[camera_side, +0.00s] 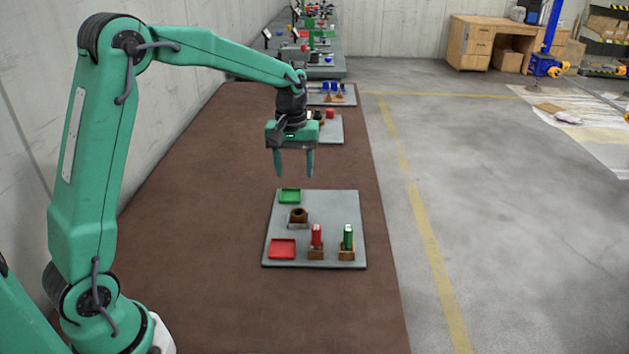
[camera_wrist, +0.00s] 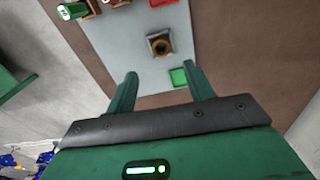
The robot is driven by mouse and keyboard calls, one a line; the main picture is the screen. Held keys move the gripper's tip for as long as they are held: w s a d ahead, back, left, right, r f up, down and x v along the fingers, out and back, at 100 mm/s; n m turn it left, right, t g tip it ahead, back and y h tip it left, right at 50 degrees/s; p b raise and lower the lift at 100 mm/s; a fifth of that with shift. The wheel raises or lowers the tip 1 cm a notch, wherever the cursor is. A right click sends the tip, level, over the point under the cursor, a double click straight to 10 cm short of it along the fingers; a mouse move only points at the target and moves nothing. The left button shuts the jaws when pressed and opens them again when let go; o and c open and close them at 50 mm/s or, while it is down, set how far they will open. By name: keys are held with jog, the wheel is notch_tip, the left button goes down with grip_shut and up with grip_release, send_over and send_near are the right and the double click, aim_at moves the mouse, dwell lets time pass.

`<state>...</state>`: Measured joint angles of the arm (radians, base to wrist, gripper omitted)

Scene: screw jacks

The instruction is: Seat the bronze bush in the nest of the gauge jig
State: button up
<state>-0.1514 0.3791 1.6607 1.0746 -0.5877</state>
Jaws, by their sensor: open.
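The bronze bush (camera_side: 298,214) is a dark brown ring with a round hole, at the left middle of a grey board (camera_side: 338,215). It sits on or in a small pale block, the likely nest (camera_side: 298,225); I cannot tell how deep it sits or whether it is level. In the wrist view the bush (camera_wrist: 159,45) shows from above, beyond my fingertips. My gripper (camera_side: 294,174) is open and empty, pointing down, well above the board's far end. Its two fingers also show in the wrist view (camera_wrist: 160,70), apart with nothing between them.
On the board are a green tray (camera_side: 289,196), a red tray (camera_side: 282,248), and red (camera_side: 316,235) and green (camera_side: 347,237) upright pieces in brown blocks (camera_side: 347,252). More boards with parts stand farther along the brown table (camera_side: 200,210). The table left of the board is clear.

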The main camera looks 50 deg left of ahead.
jog(key=s+d+r+m+t, duration=0.3)
jog(key=s+d+r+m, duration=0.15)
jog(key=s+r, duration=0.6)
jog(key=s+d+f+m+t, duration=0.1)
jog(key=s+m, duration=0.1)
jog(key=s, duration=0.5)
jog(key=s+d+f+m+t, duration=0.1)
jog(key=s+m, duration=0.1)
jog(key=s, duration=0.5)
jog(key=shift+d, duration=0.35)
